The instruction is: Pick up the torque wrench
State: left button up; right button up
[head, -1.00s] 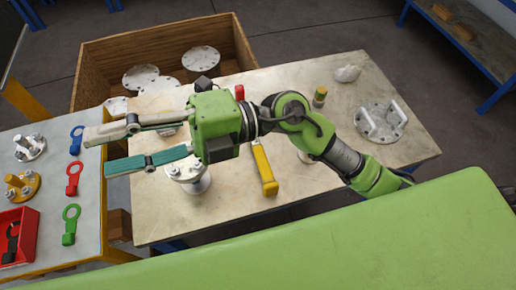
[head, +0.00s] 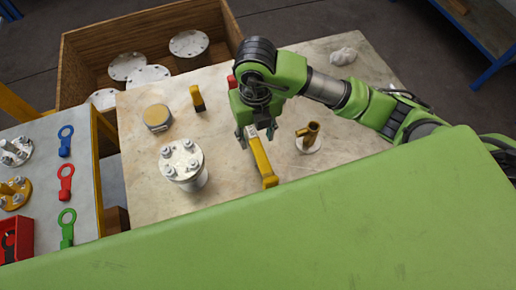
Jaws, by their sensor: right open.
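A long yellow bar-shaped tool, which looks like the torque wrench (head: 263,163), lies on the pale worktable (head: 228,188). Its near end points toward me and its far end is partly hidden under my right gripper. My right gripper (head: 256,135) points down over that far end. Its fingers are open, one on each side of the tool, and I cannot tell whether they touch it. My left gripper is not in view.
A flanged vessel (head: 184,166) stands left of the tool, and a brass fitting (head: 309,136) stands close on its right. A round tin (head: 157,117) and a yellow-black item (head: 197,98) lie farther back. A wooden crate (head: 75,70) with flanges stands behind.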

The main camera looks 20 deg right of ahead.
aim_at(258, 149)
notch_tip(258, 149, down, 3)
jog(key=shift+f, duration=0.2)
jog(key=shift+d+f+p, duration=0.1)
jog(key=shift+f+p, duration=0.45)
jog(key=shift+p, duration=0.05)
notch_tip(258, 149, down, 4)
jog(key=shift+d+r+p, duration=0.15)
jog(key=shift+r+p, duration=0.05)
jog(key=shift+p, duration=0.45)
jog(key=shift+f, duration=0.35)
grip_shut()
